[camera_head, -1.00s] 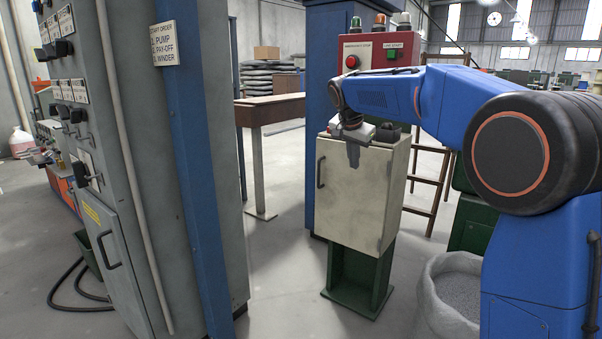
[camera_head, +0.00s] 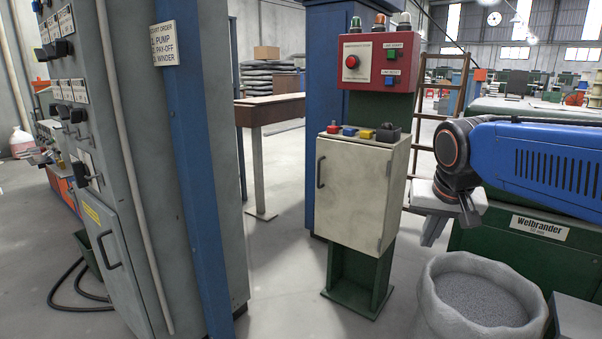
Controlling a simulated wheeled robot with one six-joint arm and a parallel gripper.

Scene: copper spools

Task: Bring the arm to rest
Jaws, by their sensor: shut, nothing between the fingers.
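My arm (camera_head: 545,155) is blue and reaches in from the right edge, with its forearm about level. My gripper (camera_head: 452,218) hangs at the forearm's left end, pointing down, with grey fingers shut and nothing held. It is in the air to the right of the white cabinet and above the grey sack, apart from both. The shoulder and upper arm are out of view.
A white cabinet (camera_head: 358,190) with coloured buttons stands on a green post below a red start panel (camera_head: 378,62). A sack of grey granules (camera_head: 480,300) and a green Weibrander machine (camera_head: 525,240) are at right. A tall grey control cabinet (camera_head: 130,120) stands at left.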

